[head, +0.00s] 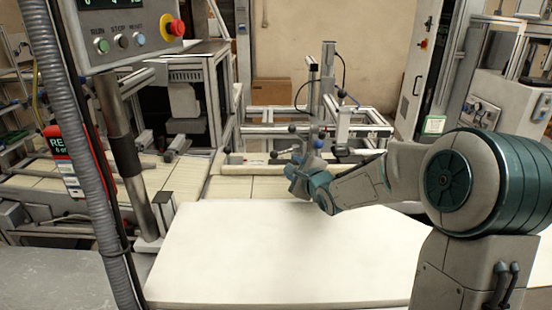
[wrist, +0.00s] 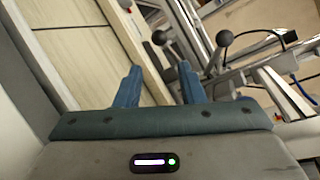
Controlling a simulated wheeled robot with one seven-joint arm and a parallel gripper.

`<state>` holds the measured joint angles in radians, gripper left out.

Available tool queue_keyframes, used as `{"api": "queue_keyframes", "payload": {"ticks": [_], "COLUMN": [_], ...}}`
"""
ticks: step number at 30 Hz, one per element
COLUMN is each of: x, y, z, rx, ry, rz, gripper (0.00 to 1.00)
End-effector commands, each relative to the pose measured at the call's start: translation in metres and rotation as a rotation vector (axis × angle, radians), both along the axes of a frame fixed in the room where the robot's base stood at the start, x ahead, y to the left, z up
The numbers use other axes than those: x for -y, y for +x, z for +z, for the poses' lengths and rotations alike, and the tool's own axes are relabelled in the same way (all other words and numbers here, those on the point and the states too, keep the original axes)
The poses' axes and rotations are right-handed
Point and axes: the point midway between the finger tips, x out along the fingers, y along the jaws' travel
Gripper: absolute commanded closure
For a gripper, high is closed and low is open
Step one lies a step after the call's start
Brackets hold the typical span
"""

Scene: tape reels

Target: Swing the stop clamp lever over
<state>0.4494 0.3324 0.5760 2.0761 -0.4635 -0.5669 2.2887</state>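Levers with dark ball knobs stand on the metal rail of the machine just beyond my gripper. In the wrist view one lever's ball knob (wrist: 159,37) lies ahead of the gap between my fingers, and another ball knob (wrist: 224,38) lies to the right of the right finger. In the head view a dark knob (head: 292,128) shows just beyond my gripper. I cannot tell which knob belongs to the stop clamp lever. My gripper (wrist: 160,70) is open, with nothing seen between its fingers. In the head view my gripper (head: 305,163) partly hides the lever area.
A white table top (head: 280,255) lies below my arm and is clear. A control panel (head: 120,35) with a red stop button and a grey corrugated hose stand at the left. Metal frames and rails (head: 320,130) surround the levers. A tall cabinet (head: 430,70) stands at the right.

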Motion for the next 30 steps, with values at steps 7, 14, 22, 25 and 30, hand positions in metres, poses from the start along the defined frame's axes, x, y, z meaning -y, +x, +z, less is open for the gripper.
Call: {"api": "queue_keyframes", "payload": {"ticks": [7,14,22,25,30], "x": [-0.016,-0.033,-0.046,-0.048,-0.050], "y": [0.035,0.074,0.109,0.116,0.120], "z": [-0.010,-0.020,-0.027,-0.028,-0.030], "rx": [-0.002,-0.003,-0.002,-0.002,-0.003], "ry": [0.002,-0.002,-0.002,-0.002,-0.004], "rz": [0.003,0.002,0.002,0.000,0.000], "gripper": [0.64,0.64,0.64,0.64,0.64]}}
